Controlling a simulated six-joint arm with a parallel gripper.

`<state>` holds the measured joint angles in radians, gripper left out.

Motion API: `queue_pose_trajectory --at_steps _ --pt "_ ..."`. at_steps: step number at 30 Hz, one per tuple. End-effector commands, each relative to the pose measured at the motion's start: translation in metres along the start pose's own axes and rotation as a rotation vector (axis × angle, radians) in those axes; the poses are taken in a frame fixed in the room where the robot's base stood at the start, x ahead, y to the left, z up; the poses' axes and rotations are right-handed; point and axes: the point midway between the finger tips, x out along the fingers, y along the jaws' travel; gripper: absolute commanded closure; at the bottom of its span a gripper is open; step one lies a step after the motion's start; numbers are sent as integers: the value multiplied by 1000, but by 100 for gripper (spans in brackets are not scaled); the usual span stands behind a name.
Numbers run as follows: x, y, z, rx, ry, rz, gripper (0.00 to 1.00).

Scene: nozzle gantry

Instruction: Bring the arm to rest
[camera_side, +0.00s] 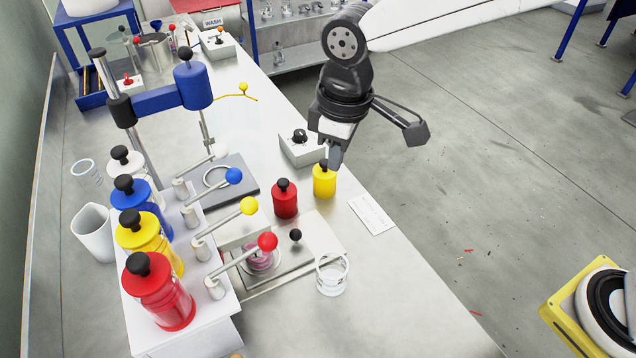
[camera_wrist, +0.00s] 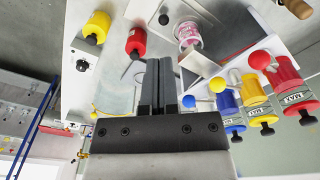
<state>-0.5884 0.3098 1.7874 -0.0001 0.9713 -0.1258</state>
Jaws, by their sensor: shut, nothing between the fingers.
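My gripper (camera_side: 335,155) is shut and empty. In the side view its fingers point down just above and beside the black knob of the small yellow bottle (camera_side: 324,181); I cannot tell whether they touch. In the wrist view my gripper (camera_wrist: 158,65) shows its two dark fingers together, with the small yellow bottle (camera_wrist: 97,26) off to the left and the small red bottle (camera_wrist: 136,42) nearer the fingertips. The small red bottle (camera_side: 285,199) stands upright on the bench (camera_side: 395,290), left of the yellow one.
A dispenser rack with several coloured bottles and ball-tipped levers (camera_side: 248,206) stands at the left. A glass beaker (camera_side: 332,275), a grey control box (camera_side: 302,147) and a white card (camera_side: 371,214) are on the bench. The bench's front right is clear.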

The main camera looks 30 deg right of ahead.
Motion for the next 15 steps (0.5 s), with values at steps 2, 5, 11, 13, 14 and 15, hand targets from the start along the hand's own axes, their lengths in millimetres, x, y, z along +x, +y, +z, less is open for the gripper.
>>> queue_pose_trajectory --at_steps 2,5,11,13,14,15 --pt "10 27 21 81 12 7 100" --pt "21 54 47 172 33 17 100" --pt "42 96 107 355 73 40 100" --pt "50 106 130 419 86 49 100" --pt "53 110 140 446 90 53 100" --pt "56 115 153 481 98 59 100"
